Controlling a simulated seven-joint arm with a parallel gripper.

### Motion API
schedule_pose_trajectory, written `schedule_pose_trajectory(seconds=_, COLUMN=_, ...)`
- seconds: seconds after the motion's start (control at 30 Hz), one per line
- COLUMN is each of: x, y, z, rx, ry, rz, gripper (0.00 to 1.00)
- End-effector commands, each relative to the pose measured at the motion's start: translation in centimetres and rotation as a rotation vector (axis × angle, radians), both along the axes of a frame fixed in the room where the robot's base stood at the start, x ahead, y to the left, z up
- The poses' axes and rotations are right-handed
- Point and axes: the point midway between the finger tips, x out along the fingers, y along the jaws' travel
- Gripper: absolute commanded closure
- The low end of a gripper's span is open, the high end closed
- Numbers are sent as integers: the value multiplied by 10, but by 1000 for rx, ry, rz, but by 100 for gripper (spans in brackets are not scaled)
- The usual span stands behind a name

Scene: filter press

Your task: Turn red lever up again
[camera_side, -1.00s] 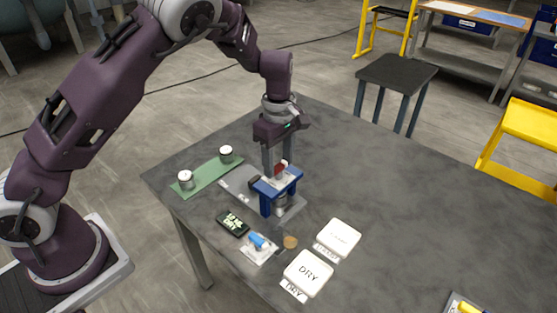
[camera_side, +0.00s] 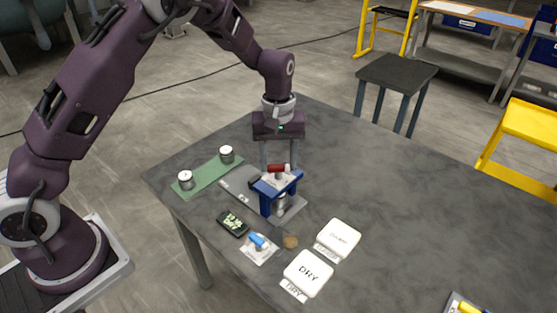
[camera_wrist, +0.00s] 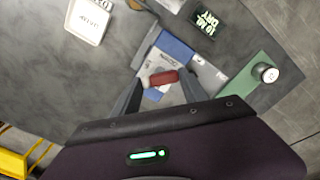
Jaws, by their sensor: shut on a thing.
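The blue press frame (camera_side: 281,184) stands upright on a grey plate on the table. The red lever (camera_side: 277,168), with a pale end, lies across its top. In the wrist view the lever (camera_wrist: 164,78) lies between my two fingertips. My gripper (camera_side: 279,163) points straight down over the press and is shut on the lever, one finger at each end of it. The blue frame also shows below it in the wrist view (camera_wrist: 176,47). The lower inside of the press is partly hidden by the frame.
Left of the press is a green strip (camera_side: 208,181) with two white-topped cylinders. In front are a small black display (camera_side: 232,222), a blue item (camera_side: 257,240) on a white card, and a brown disc (camera_side: 290,241). Two white boxes, one marked DRY (camera_side: 308,272), stand front right.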

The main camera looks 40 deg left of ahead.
Motion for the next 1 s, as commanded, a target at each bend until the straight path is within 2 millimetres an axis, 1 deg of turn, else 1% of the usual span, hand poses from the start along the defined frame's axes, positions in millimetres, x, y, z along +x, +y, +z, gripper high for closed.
schedule_pose_trajectory(seconds=0.3, x=0, y=0, z=0, rx=-1, ry=0, rz=-299, gripper=90)
schedule_pose_trajectory(seconds=0.6, x=0, y=0, z=0, rx=-1, ry=-1, rz=-557, gripper=90)
schedule_pose_trajectory(seconds=0.8, x=0, y=0, z=0, rx=-1, ry=0, rz=-685, gripper=90)
schedule_pose_trajectory(seconds=1.0, x=0, y=0, z=0, rx=-1, ry=1, rz=-768, gripper=90)
